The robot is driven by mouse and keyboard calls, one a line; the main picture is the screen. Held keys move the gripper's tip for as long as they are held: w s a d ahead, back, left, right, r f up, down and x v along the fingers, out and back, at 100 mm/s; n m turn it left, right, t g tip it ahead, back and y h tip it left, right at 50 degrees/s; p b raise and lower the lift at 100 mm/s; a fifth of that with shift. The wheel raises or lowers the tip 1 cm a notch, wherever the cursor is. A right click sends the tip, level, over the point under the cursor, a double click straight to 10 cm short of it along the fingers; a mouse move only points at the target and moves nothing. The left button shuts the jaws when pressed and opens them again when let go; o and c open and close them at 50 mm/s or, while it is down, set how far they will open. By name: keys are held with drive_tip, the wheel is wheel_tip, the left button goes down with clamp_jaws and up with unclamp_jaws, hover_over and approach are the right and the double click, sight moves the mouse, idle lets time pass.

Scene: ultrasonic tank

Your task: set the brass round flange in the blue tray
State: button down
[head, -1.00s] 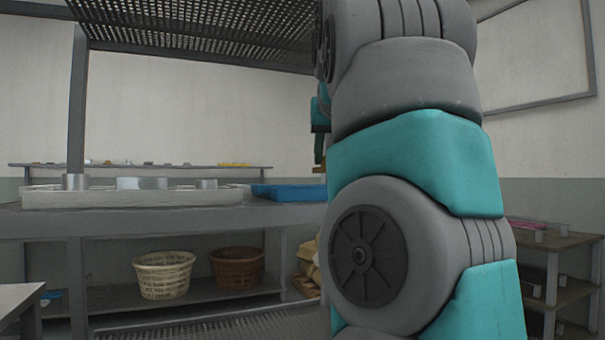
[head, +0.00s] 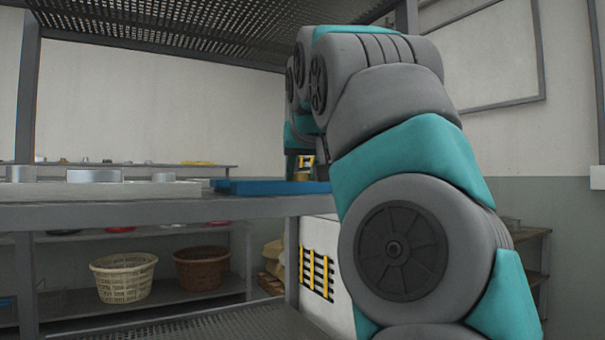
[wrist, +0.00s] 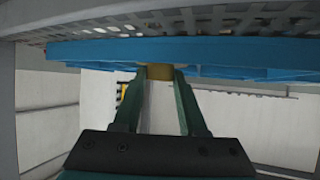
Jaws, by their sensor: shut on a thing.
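The blue tray (head: 250,187) lies on the tabletop, left of my arm in the head view. In the wrist view its blue side (wrist: 85,52) runs across the top of the picture. My gripper (wrist: 160,76) is shut on the brass round flange (wrist: 159,71), which shows between the fingertips against the tray's blue side. In the head view a small brass patch of the flange (head: 301,176) shows just above the tray, below my wrist. My arm hides part of the tray. I cannot tell whether the flange touches it.
A white tray (head: 40,194) with silver round parts (head: 95,175) stands left of the blue tray. A perforated shelf (head: 170,30) hangs overhead. A cream basket (head: 123,278) and a brown basket (head: 202,268) sit below. A white box with yellow-black bars (head: 325,240) stands under the table's right end.

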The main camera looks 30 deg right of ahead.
drive_tip(key=shift+c, duration=2.3)
unclamp_jaws()
drive_tip(key=shift+f, duration=0.1)
drive_tip(key=shift+r, duration=0.2)
drive_tip(key=p+v, duration=0.1)
drive_tip(key=v, duration=1.1)
drive_tip(key=shift+s+f, duration=0.1)
drive_tip(key=shift+f, duration=0.1)
